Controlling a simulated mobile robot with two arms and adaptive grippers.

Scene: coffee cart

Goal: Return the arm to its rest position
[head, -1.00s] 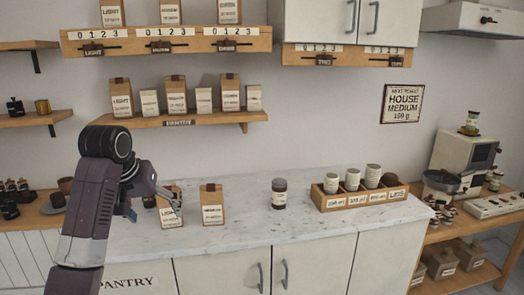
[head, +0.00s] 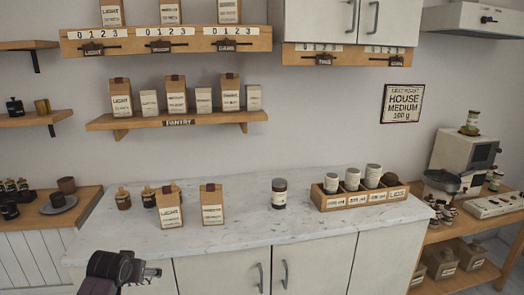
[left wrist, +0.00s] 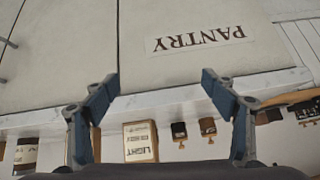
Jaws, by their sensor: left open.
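My left arm (head: 110,268) is folded low at the bottom left of the head view, in front of the cabinet. Its left gripper (head: 152,273) is below the counter's front edge, apart from everything on top. In the left wrist view the left gripper (left wrist: 160,78) has its two blue fingers spread wide with nothing between them. That view is upside down and faces the cabinet front with the PANTRY label (left wrist: 198,38). My right arm and gripper are in neither view.
On the marble counter (head: 240,228) stand a LIGHT bag (head: 169,210), a second bag (head: 211,207), a dark jar (head: 279,194) and a wooden rack (head: 360,203) with cups. The counter's front strip is clear.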

